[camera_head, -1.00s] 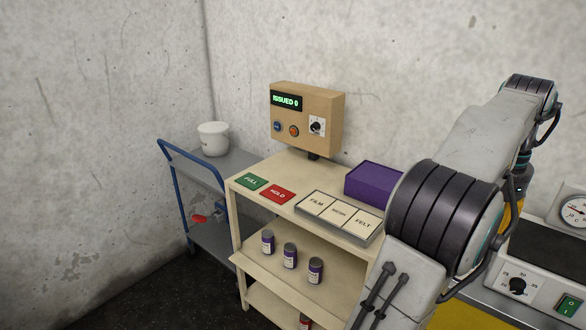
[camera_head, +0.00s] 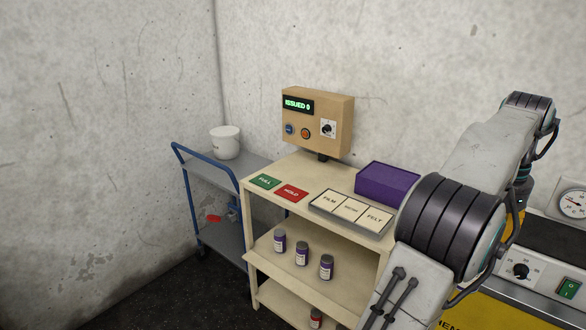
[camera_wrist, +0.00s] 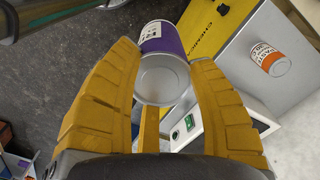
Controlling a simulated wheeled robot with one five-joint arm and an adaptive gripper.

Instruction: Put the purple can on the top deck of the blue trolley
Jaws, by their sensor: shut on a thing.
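In the wrist view my gripper (camera_wrist: 162,58) is shut on a purple can (camera_wrist: 160,42), with its two yellow fingers on either side. The can has a white label and its bare metal end faces the camera. The gripper and held can do not show in the head view. The blue trolley (camera_head: 180,151) stands in the corner at the left of the head view. Its grey top deck (camera_head: 247,167) carries a white bucket (camera_head: 225,143) towards the back, with bare deck beside it.
A cream cart (camera_head: 252,189) stands right of the trolley, with a control box (camera_head: 318,120), a purple box (camera_head: 388,183) and three purple cans (camera_head: 302,254) on its shelf. The wrist view shows an orange-labelled can (camera_wrist: 270,61) on a grey surface. Dark floor (camera_head: 190,295) lies clear in front.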

